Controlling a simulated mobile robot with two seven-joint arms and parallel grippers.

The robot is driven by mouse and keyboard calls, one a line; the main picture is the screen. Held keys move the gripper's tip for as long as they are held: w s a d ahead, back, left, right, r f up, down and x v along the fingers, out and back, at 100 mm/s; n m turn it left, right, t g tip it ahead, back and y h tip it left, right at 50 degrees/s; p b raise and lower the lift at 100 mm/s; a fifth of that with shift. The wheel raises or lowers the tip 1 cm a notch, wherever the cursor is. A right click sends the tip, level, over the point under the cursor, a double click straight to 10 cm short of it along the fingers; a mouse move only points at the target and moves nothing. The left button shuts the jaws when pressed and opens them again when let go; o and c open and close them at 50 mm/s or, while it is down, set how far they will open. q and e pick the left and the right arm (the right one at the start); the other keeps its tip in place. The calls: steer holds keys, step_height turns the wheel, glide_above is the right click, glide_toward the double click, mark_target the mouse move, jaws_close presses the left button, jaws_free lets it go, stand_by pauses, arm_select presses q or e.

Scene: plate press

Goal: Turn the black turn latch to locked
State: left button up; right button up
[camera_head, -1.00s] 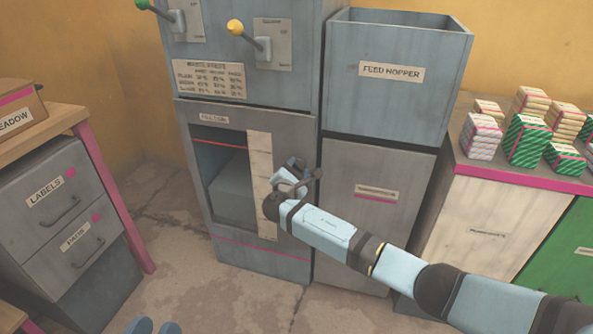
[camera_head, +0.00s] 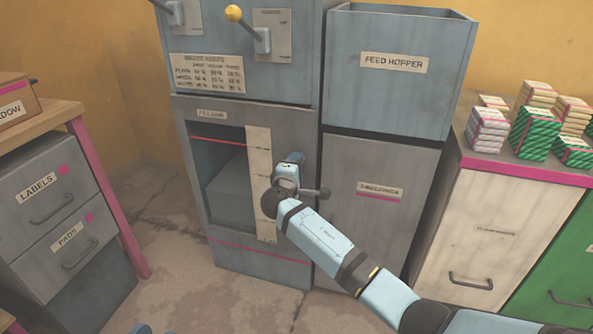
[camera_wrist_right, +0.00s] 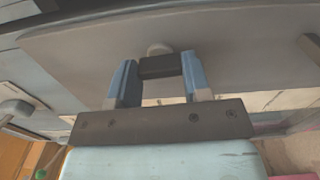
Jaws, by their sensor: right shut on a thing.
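My right gripper (camera_head: 292,160) is at the right edge of the front of the grey press cabinet (camera_head: 262,273), beside the pale scale strip. In the right wrist view its two blue fingers (camera_wrist_right: 161,80) are shut on the black turn latch (camera_wrist_right: 162,67), which stands out from a grey panel. In the head view my gripper and wrist hide the latch, so I cannot tell its angle or any lock mark there. Blue tips, probably of my left gripper (camera_head: 142,329), just show at the bottom edge, away from the press.
The feed hopper (camera_head: 390,95) and a grey cabinet door (camera_head: 372,225) stand right of the press. A yellow-knobbed lever (camera_head: 234,14) is above. A drawer unit (camera_head: 55,165) is at left. Paper packs (camera_head: 536,137) sit on the right counter. Bare floor lies in front.

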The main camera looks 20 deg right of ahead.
steer(key=shift+m, duration=0.4)
steer(key=o, duration=0.9)
steer(key=shift+s, duration=0.1)
